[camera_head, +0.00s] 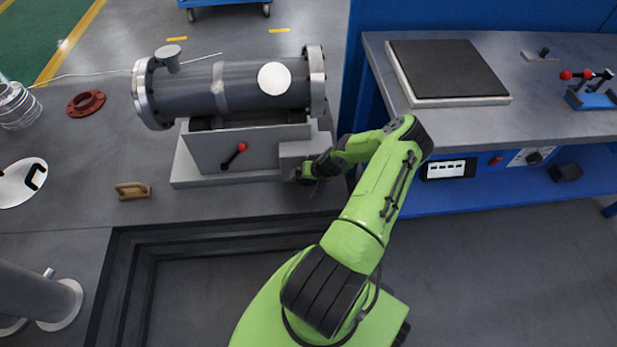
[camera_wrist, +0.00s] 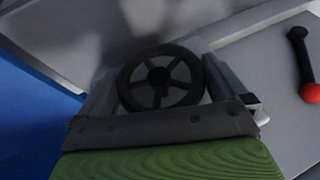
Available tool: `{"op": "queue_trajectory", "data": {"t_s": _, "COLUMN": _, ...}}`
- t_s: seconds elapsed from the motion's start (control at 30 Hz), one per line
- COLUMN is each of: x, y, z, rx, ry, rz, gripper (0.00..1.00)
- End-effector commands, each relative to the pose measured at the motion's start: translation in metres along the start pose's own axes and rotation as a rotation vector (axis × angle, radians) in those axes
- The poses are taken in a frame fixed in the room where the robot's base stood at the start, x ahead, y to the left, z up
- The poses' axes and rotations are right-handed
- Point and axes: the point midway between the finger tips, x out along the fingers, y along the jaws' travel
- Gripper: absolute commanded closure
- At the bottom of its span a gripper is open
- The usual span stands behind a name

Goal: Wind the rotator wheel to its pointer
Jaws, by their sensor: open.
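The rotator wheel (camera_wrist: 133,93) is a dark spoked handwheel with a black hub, in the middle of the wrist view. My gripper (camera_wrist: 158,73) is open, with one finger on each side of the wheel. I cannot tell whether the fingers touch its rim. In the head view my gripper (camera_head: 308,172) is at the right end of the rotator's grey base (camera_head: 235,147), against a small grey box, and hides the wheel there. I cannot make out the pointer in either view. The flanged shell (camera_head: 245,88) lies horizontally on the base.
A lever with a red knob (camera_head: 242,147) sits on the base front; the red knob also shows at the right of the wrist view (camera_wrist: 311,93). A tan handle (camera_head: 133,190) and a red ring (camera_head: 86,103) lie left. A blue workbench (camera_head: 530,120) stands right.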

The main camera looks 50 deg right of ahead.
Motion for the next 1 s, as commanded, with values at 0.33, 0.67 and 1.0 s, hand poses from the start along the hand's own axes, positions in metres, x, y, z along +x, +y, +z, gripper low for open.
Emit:
{"op": "queue_trajectory", "data": {"t_s": 0.33, "x": -0.0009, "y": -0.0001, "z": -0.0005, "rx": 0.000, "ry": 0.001, "rz": 0.000, "gripper": 0.35}}
{"op": "queue_trajectory", "data": {"t_s": 0.67, "x": -0.0011, "y": 0.0000, "z": -0.0009, "rx": 0.001, "ry": 0.002, "rz": 0.001, "gripper": 0.35}}
{"op": "queue_trajectory", "data": {"t_s": 1.0, "x": -0.0012, "y": 0.0000, "z": -0.0014, "rx": 0.002, "ry": 0.003, "rz": 0.001, "gripper": 0.35}}
